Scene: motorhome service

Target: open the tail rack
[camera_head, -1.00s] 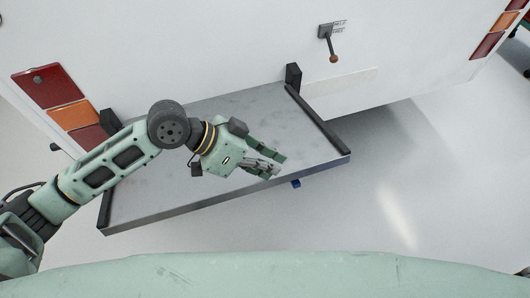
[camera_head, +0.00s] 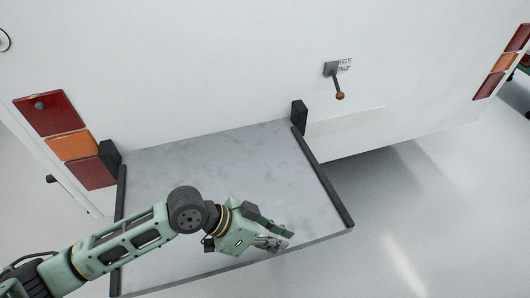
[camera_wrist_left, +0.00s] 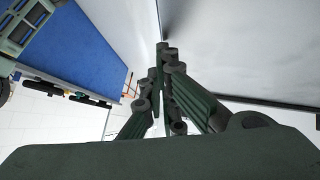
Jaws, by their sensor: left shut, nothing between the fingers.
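The tail rack (camera_head: 220,160) is a grey flat panel with black side rails. In the head view it is folded down and juts out from the white rear wall of the motorhome. My left gripper (camera_head: 284,238) is over the rack's outer right part, close to its front edge. Its fingers are shut with nothing between them. I cannot tell whether it touches the panel. In the left wrist view the shut fingers (camera_wrist_left: 165,60) point away from the camera. A small lever (camera_head: 337,84) with a brown knob is on the wall, its knob pointing down. My right gripper is not in view.
Black brackets (camera_head: 299,114) stand at the rack's inner corners. Red and orange tail lights (camera_head: 73,145) flank the wall. The floor (camera_head: 420,210) to the right of the rack is clear. A blue panel (camera_wrist_left: 75,45) shows in the left wrist view.

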